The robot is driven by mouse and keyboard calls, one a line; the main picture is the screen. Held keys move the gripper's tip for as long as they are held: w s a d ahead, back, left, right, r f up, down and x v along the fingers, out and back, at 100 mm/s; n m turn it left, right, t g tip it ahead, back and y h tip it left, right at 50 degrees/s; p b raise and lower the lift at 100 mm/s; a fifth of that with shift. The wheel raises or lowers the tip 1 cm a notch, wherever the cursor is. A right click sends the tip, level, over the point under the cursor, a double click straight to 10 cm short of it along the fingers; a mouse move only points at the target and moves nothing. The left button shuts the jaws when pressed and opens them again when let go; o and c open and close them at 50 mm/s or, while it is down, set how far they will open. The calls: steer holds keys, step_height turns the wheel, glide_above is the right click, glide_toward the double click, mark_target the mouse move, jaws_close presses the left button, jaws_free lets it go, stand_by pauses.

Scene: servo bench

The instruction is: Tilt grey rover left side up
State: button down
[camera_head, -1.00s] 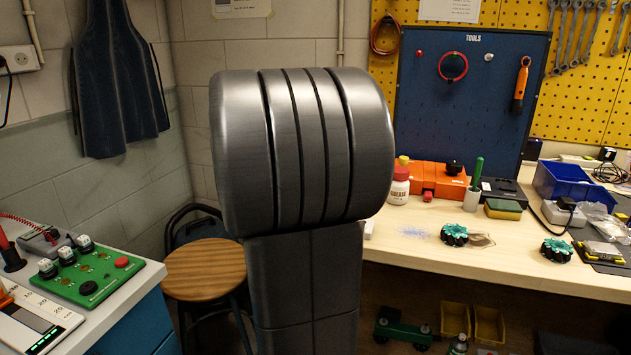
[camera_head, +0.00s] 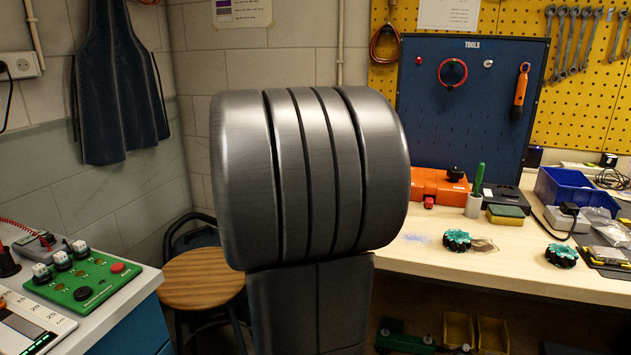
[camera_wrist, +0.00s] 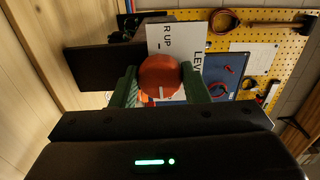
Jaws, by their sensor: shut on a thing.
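In the wrist view, my gripper (camera_wrist: 157,88) has its two green fingers closed on a round reddish knob (camera_wrist: 158,74). Behind the knob is a white sign (camera_wrist: 172,42) with letters that read partly "LEV" and "R UP". What the knob is fixed to is hidden. I cannot make out a grey rover in either view. In the head view my own arm fills the middle and hides my gripper and whatever is behind it.
The bench (camera_head: 455,270) carries two teal wheel-like parts (camera_head: 457,240) (camera_head: 561,255), an orange box (camera_head: 433,187), a green-handled tool (camera_head: 478,178) and a blue bin (camera_head: 570,188). A stool (camera_head: 203,280) stands left of my arm. A green control box (camera_head: 84,285) is at far left.

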steer(key=c, duration=0.8)
jaws_free()
steer(key=shift+c, duration=0.2)
steer(key=shift+s, duration=0.1)
steer(key=p+v, duration=0.1)
steer(key=v, duration=1.2)
steer(key=shift+s, duration=0.3)
steer(key=shift+a, duration=0.1)
steer(key=x, duration=1.3)
steer(key=shift+w+b, duration=0.4)
steer(key=shift+b, duration=0.05)
